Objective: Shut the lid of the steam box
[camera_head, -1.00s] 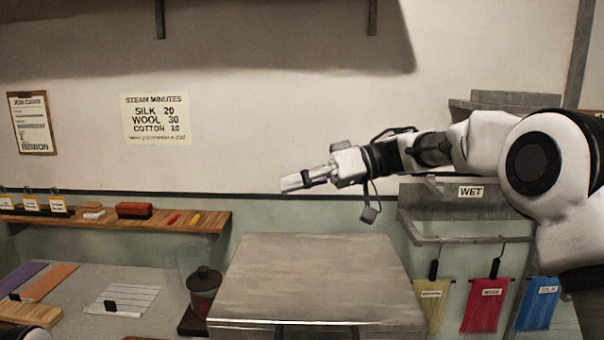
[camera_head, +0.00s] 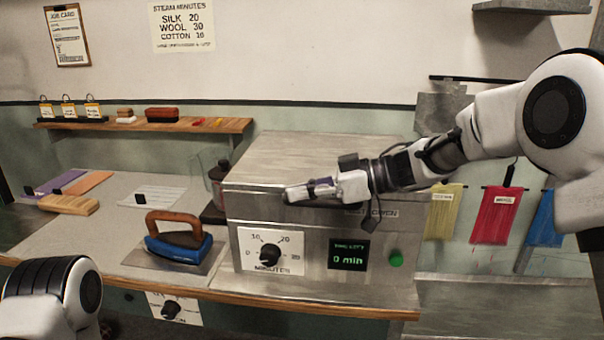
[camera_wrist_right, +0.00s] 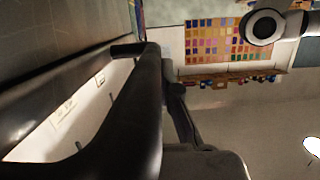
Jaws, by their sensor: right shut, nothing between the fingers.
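The steam box (camera_head: 310,235) is a grey metal box on the bench, with a minutes dial and a green "0 min" display on its front. Its lid (camera_head: 310,150) lies flat across the top and looks down; my right gripper and arm hide part of its front edge. My right gripper (camera_head: 288,194) is shut and empty, pointing left at the box's upper front edge. I cannot tell whether it touches the metal. In the right wrist view dark gripper parts (camera_wrist_right: 140,110) fill much of the picture. My left gripper is out of view; only a left arm link shows.
A blue iron (camera_head: 178,246) with a wooden handle stands on a plate left of the box. A dark-lidded jar (camera_head: 218,190) is close to the box's left side. Coloured hanks (camera_head: 495,214) hang at the right. A shelf (camera_head: 140,124) runs along the back wall.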

